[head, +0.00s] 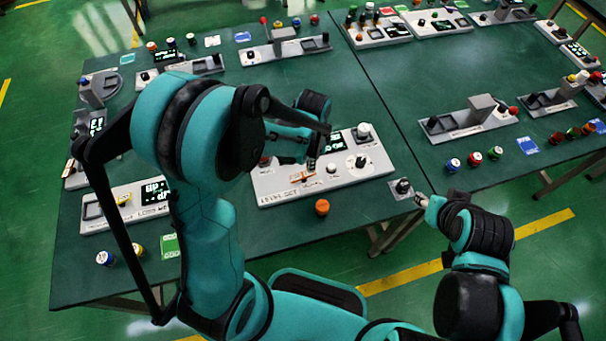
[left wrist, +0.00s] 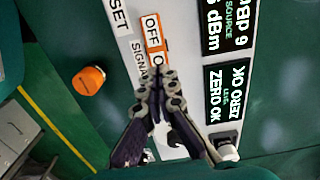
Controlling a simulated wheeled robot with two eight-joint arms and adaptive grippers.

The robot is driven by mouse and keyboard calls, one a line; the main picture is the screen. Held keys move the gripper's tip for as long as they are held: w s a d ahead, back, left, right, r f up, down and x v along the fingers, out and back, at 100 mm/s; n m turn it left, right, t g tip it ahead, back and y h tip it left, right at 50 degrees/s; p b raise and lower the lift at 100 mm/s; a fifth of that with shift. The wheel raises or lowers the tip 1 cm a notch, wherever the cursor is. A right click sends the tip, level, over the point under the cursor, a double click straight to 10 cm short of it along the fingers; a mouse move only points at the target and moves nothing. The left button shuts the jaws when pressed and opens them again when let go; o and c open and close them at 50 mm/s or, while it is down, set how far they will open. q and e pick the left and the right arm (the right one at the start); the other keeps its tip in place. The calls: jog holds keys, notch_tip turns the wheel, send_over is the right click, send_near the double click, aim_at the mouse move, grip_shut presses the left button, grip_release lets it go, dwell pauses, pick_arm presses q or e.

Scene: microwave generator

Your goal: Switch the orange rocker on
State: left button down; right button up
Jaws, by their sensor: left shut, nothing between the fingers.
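The orange rocker (head: 302,178) is on the white panel below my left gripper in the head view. In the left wrist view the rocker (left wrist: 155,50) lies between a white OFF label (left wrist: 151,28) and a second label starting with O, mostly covered by my fingers. My left gripper (left wrist: 161,80) is shut and empty, its tips over the lower end of the rocker; I cannot tell whether they touch it. In the head view the left gripper (head: 311,163) is partly hidden by my arm. My right gripper (head: 421,200) is at the table's front edge, its fingers too small to read.
The white panel (head: 275,188) also carries lit displays (left wrist: 228,92), knobs and a dial (head: 357,163). An orange cap (head: 322,207) stands just in front of it. A small plate with a black knob (head: 402,186) is beside my right gripper. Other panels stand around the table.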

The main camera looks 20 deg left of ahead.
pick_arm(q)
jog(key=shift+f+b, duration=1)
jog(key=shift+f, duration=0.2)
dwell(0.4)
jog(key=shift+r+p, duration=2.65)
jog(key=shift+r, duration=0.9)
jog(key=shift+s+a+r, duration=0.1)
jog(key=shift+r, duration=0.25)
jog(key=s+a+r+n+t+b, duration=0.4)
jog(key=s+r+n+t, duration=0.3)
jog(key=s+r+n, duration=0.2)
jog(key=shift+s+a+r+n, duration=0.25)
jog(key=shift+s+n, duration=0.3)
jog(key=shift+n, duration=0.55)
